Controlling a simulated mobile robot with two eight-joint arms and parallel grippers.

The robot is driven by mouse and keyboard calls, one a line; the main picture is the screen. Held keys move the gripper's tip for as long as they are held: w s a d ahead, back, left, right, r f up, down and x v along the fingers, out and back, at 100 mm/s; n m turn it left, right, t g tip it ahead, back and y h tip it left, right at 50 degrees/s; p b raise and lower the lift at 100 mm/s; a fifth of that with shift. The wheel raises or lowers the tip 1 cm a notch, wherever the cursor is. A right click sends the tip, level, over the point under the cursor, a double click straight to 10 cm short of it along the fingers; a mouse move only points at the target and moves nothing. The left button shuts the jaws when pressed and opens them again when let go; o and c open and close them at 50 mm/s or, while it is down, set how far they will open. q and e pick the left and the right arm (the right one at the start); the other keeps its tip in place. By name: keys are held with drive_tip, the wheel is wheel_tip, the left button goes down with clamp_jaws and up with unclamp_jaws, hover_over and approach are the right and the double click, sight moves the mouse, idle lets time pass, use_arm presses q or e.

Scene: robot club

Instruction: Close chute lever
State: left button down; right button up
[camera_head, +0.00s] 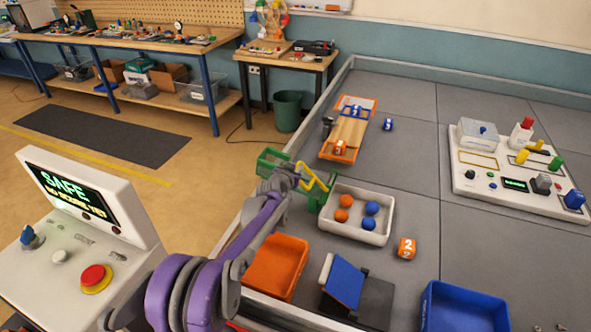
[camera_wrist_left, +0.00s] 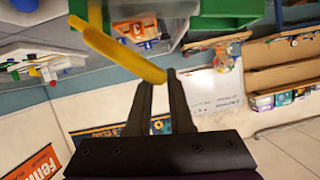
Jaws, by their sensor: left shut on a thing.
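The chute lever is a bent yellow bar (camera_head: 316,182) by the green chute (camera_head: 313,204), above the left end of a white tray. My left gripper (camera_head: 297,170) reaches it from the left and is shut on its end. In the left wrist view the yellow lever (camera_wrist_left: 115,48) runs from the top left to between the fingertips of the left gripper (camera_wrist_left: 159,76). Green chute parts (camera_wrist_left: 222,14) show above the fingers there. The wrist partly hides the chute in the head view. My right gripper is not in view.
The white tray (camera_head: 322,226) holds orange and blue balls. An orange bin (camera_head: 273,262), a blue panel (camera_head: 343,281), a numbered orange cube (camera_head: 406,249) and a blue bin (camera_head: 465,307) lie nearer. A wooden ramp (camera_head: 349,131) and a white control board (camera_head: 520,190) stand farther back.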

use_arm(q)
drive_tip(key=shift+s+d+f, duration=0.1)
drive_tip(key=shift+d+f, duration=0.05)
drive_tip(key=shift+d, duration=0.1)
drive_tip(key=c, duration=0.8)
unclamp_jaws()
drive_tip(key=shift+d, duration=0.1)
drive_tip(key=shift+s+a+r, duration=0.15)
drive_tip(key=shift+a+r, duration=0.05)
drive_tip(key=v, duration=1)
drive_tip(key=shift+s, duration=0.2)
drive_tip(key=shift+r, duration=0.1)
